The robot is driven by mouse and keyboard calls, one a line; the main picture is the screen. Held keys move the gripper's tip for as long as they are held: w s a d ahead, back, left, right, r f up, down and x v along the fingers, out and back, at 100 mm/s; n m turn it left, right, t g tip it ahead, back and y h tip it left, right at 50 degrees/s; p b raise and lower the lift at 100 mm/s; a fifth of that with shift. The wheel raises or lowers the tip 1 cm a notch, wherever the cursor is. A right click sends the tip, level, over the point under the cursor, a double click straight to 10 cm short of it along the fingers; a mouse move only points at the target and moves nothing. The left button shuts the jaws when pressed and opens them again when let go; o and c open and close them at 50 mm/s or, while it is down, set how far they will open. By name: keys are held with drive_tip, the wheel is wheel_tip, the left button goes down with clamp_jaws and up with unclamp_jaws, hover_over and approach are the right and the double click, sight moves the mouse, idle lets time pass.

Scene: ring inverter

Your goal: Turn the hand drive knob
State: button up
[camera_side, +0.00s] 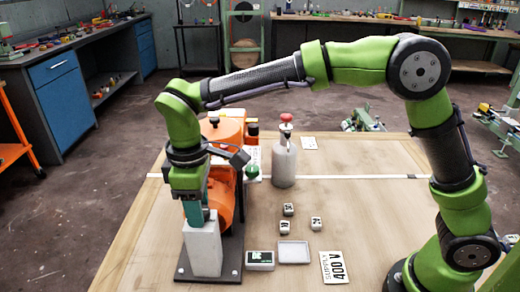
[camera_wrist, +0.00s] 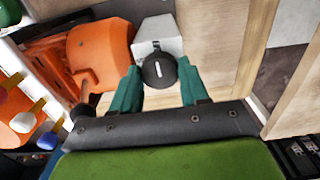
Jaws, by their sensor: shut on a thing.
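The hand drive knob (camera_wrist: 158,70) is black and round with a white line on its face. In the wrist view it sits on a light grey block (camera_wrist: 157,35), which also shows in the side view (camera_side: 204,248) as an upright block on a dark base plate (camera_side: 230,258). My gripper (camera_wrist: 160,73) has its two teal fingers on either side of the knob, shut on it. In the side view my gripper (camera_side: 197,212) points down at the top of the block, and the knob is hidden there. An orange machine body (camera_side: 226,200) stands beside the block on the same plate.
A grey bottle with a red top (camera_side: 285,160) stands right of the machine. Several small labelled cubes (camera_side: 288,209), a labelled box (camera_side: 260,261), a pale tray (camera_side: 294,252) and a "400 V" card (camera_side: 333,267) lie to the right.

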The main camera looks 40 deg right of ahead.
drive_tip(key=o, duration=1.1)
drive_tip(key=shift+c, duration=0.2)
wheel_tip(320, 180, up, 17)
drive_tip(key=shift+w, duration=0.1)
